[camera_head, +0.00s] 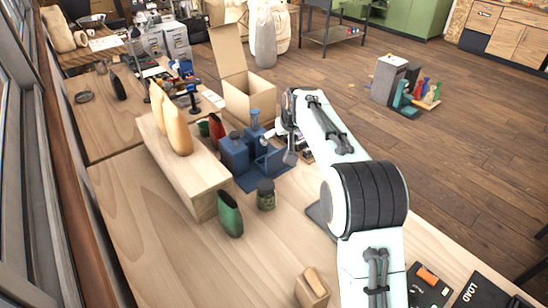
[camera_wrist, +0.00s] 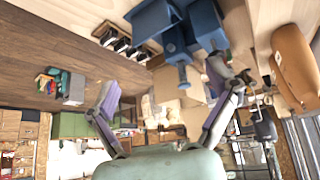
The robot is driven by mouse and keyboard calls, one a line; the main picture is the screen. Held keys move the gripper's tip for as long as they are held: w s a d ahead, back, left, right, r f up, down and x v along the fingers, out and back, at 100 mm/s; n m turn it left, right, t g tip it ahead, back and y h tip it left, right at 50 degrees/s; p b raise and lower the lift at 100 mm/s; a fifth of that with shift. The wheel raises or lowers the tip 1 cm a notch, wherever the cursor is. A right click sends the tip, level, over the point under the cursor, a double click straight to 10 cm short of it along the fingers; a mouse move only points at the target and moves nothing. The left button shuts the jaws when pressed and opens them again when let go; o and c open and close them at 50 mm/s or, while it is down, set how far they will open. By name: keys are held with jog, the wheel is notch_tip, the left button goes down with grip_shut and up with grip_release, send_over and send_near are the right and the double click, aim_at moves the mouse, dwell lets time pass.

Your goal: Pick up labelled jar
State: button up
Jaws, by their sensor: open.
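The labelled jar (camera_head: 265,194) is a small dark green jar with a dark lid. It stands upright on the wooden table, in front of the blue stand and right of a green pouch, in the head view. Its label is too small to read. I cannot make out the jar in the wrist view. My gripper (camera_wrist: 165,82) is open, with its two fingers spread wide and nothing between them. In the head view the end of my arm is beyond and right of the jar, near the blue stand, apart from the jar; its fingers are hard to make out there.
A blue stand (camera_head: 234,157) with blocks is behind the jar. A green pouch (camera_head: 229,213) is left of it, beside a wooden riser (camera_head: 194,178) holding tan bags (camera_head: 177,128). An open cardboard box (camera_head: 247,98) stands farther back. The table in front of the jar is mostly clear.

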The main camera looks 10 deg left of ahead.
jog(key=g, duration=0.2)
send_over(265, 184)
jog(key=s+d, duration=0.1)
jog(key=s, duration=0.1)
jog(key=shift+n, duration=0.3)
notch_tip(265, 184, down, 13)
jog(key=shift+r, duration=0.2)
jog(key=x, duration=0.6)
jog(key=shift+d, duration=0.1)
jog(key=c, duration=1.3)
